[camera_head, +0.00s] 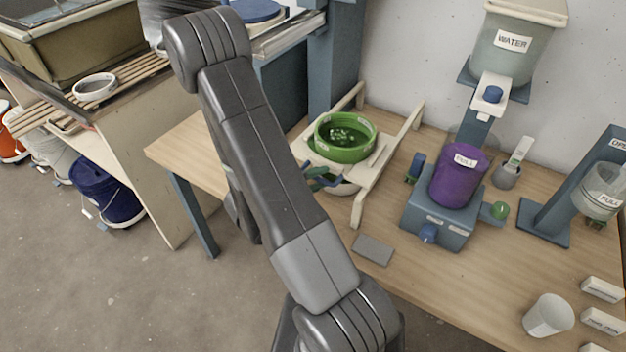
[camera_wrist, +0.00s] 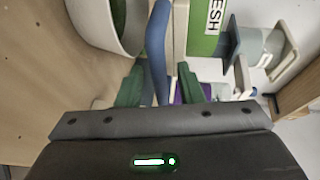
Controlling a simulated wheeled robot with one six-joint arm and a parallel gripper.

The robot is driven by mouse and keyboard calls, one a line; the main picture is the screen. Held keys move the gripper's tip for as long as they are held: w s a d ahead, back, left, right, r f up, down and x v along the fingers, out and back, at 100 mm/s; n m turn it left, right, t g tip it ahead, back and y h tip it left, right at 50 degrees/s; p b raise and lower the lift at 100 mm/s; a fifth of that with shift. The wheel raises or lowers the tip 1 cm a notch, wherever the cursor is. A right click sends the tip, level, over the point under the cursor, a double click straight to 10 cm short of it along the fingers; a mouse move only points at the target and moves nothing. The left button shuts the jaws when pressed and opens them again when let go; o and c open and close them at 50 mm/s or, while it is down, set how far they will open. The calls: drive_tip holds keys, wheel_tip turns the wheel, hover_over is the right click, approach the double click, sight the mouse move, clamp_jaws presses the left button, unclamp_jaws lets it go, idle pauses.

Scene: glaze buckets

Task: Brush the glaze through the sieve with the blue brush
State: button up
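The green sieve (camera_head: 345,152) sits in the round green-rimmed vessel on a wooden rack, with dark green glaze and pale lumps inside. My gripper (camera_head: 318,178) is at the near left side of the vessel. In the wrist view its two green fingers (camera_wrist: 160,88) stand on either side of a blue brush handle (camera_wrist: 157,45). The handle runs from between the fingers up past the pale bowl's wall. A narrow gap seems to show at the right finger, so I cannot tell whether the fingers press on it. The brush's bristles are hidden.
A pale bowl (camera_wrist: 105,20) is close to the left finger. A purple bucket (camera_head: 458,178) on a blue stand, a water container (camera_head: 515,50) and a white cup (camera_head: 548,315) stand to the right. A grey slab (camera_head: 372,250) lies at the front; the table around it is clear.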

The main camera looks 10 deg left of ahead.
drive_tip(key=b+v, duration=0.1)
drive_tip(key=v, duration=1.2)
drive_tip(key=shift+s+a, duration=0.25)
drive_tip(key=shift+s, duration=0.05)
drive_tip(key=shift+r, duration=0.15)
drive_tip(key=o, duration=0.5)
drive_tip(key=shift+a, duration=0.1)
